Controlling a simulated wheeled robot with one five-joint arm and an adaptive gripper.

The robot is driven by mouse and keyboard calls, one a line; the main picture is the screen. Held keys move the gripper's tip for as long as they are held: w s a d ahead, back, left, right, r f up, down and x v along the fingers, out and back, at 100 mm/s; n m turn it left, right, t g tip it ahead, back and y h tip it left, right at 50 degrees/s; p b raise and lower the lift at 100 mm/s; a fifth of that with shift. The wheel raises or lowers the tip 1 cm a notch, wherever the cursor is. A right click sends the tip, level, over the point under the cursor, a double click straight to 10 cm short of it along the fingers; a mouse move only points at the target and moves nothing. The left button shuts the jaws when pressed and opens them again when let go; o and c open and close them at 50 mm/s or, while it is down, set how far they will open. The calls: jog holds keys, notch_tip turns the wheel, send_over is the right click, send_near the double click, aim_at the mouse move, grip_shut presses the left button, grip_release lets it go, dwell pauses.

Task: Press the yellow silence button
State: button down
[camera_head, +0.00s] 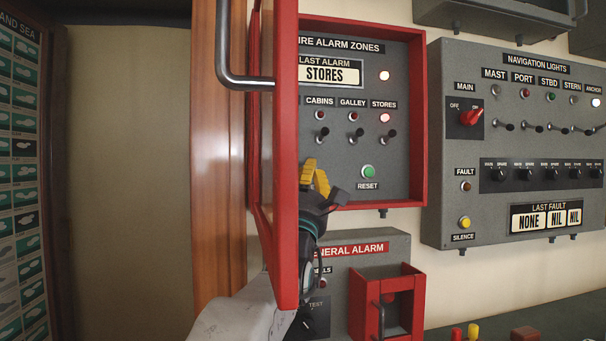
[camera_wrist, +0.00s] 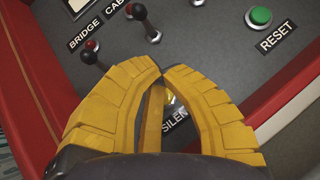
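My gripper (camera_head: 315,170) reaches into the open fire alarm zones panel (camera_head: 342,170), at its lower left. In the wrist view the yellow fingertips (camera_wrist: 162,72) meet, with nothing seen held between them. A partly covered "SILEN..." label (camera_wrist: 174,118) shows between the fingers. A small pale yellow, shiny bit (camera_wrist: 175,103) shows just above this label; the fingers hide most of it, so I cannot tell if they touch it. Another yellow silence button (camera_head: 464,222) is in plain view on the navigation lights panel at the right.
The red panel door (camera_head: 285,150) stands open, close to my arm's left. The green reset button (camera_head: 368,171) is right of my gripper, also in the wrist view (camera_wrist: 261,16). Toggle switches (camera_head: 353,136) stick out above. A general alarm box (camera_head: 385,250) lies below.

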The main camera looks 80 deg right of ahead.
jog(key=shift+w+d+f+b, duration=0.1)
jog(key=shift+d+b, duration=0.2)
jog(key=shift+b, duration=0.35)
jog(key=shift+w+d+b, duration=0.2)
jog(key=shift+d+b, duration=0.3)
jog(key=shift+d, duration=0.05)
dwell(1.1)
jog(key=shift+d, duration=0.15)
dwell(0.6)
jog(key=shift+a+f+b, duration=0.2)
jog(key=shift+b, duration=0.35)
jog(key=shift+s+a+b, duration=0.15)
jog(key=shift+a+b, duration=0.25)
jog(key=shift+b, duration=0.25)
jog(key=shift+a+r, duration=0.15)
jog(key=shift+a, duration=0.05)
jog(key=shift+s, duration=0.15)
dwell(0.4)
